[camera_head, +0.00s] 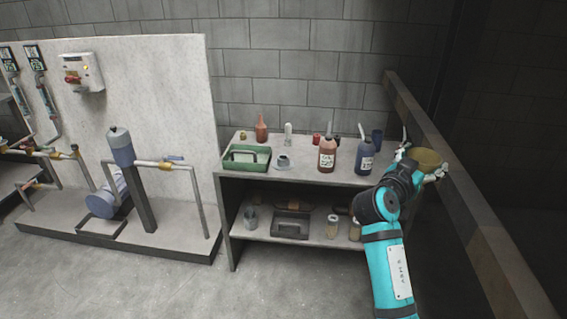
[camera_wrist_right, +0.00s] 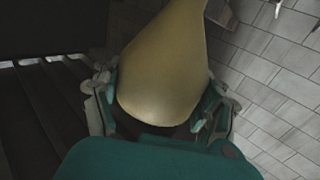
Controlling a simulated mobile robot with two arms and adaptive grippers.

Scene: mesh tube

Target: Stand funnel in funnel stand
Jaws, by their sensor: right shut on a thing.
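The tan funnel (camera_head: 428,156) is in my right gripper (camera_head: 422,166), to the right of the shelf unit's top and in front of the wall beam. In the right wrist view the funnel (camera_wrist_right: 165,75) fills the middle, with the fingers of the gripper (camera_wrist_right: 158,104) shut on its two sides. Its rounded end faces the camera and it narrows toward the top of the picture. A small pale item with a dark round top (camera_head: 283,161) sits on the shelf top; I cannot tell whether it is the funnel stand. My left gripper is not in view.
The shelf top also holds a green tray (camera_head: 246,158), a red-brown bottle (camera_head: 327,155), a dark blue bottle (camera_head: 365,157) and a small red bottle (camera_head: 261,130). The lower shelf (camera_head: 262,232) carries several items. A long beam (camera_head: 450,180) runs along the right.

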